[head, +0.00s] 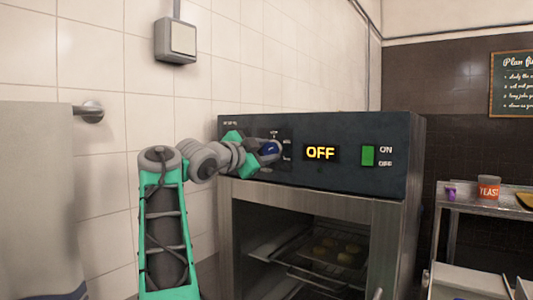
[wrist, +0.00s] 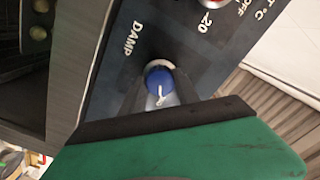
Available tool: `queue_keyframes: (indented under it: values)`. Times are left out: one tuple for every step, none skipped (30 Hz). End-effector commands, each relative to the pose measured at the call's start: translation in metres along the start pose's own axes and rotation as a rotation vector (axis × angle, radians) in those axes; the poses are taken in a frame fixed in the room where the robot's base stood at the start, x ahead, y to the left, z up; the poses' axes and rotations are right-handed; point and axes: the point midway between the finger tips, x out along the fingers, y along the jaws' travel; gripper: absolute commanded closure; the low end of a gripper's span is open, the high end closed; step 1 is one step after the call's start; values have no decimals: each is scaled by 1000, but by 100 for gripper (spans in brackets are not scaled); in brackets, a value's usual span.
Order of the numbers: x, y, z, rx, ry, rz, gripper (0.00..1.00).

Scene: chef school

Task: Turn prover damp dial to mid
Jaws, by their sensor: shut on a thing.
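The prover (head: 300,188) stands against the tiled wall, with a dark control panel on top. Its display (head: 321,153) reads OFF in yellow. The blue damp dial (wrist: 158,84) carries a white pointer line and sits beside the word DAMP in the wrist view; in the head view it shows at my gripper's tip. My gripper (wrist: 158,92) is shut on the dial, one finger on each side. The marks around the dial are largely hidden by the fingers, so I cannot tell its setting.
A second dial (wrist: 207,4) with temperature marks is partly in view. A green switch (head: 368,156) marked ON and OFF is right of the display. Racks with dough pieces (head: 322,250) sit inside the open-looking chamber. A metal shelf (head: 470,207) with a yeast tub (head: 488,188) stands at right.

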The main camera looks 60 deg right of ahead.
Motion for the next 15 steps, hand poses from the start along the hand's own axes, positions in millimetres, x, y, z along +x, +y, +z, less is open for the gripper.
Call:
queue_keyframes:
  values:
    - [0, 0, 0, 6, 1, 1, 100]
    - [0, 0, 0, 9, 1, 1, 100]
    - [0, 0, 0, 12, 1, 1, 100]
    - [0, 0, 0, 13, 1, 1, 100]
    - [0, 0, 0, 14, 1, 1, 100]
    - [0, 0, 0, 15, 1, 1, 100]
    - [0, 0, 0, 15, 1, 1, 100]
    - [0, 0, 0, 14, 1, 1, 100]
    - [0, 0, 0, 14, 1, 1, 100]
    - [0, 0, 0, 14, 1, 1, 100]
    - [0, 0, 0, 14, 1, 1, 100]
    - [0, 0, 0, 14, 1, 1, 100]
    - [0, 0, 0, 14, 1, 1, 100]
    - [0, 0, 0, 13, 1, 1, 100]
    - [0, 0, 0, 13, 1, 1, 59]
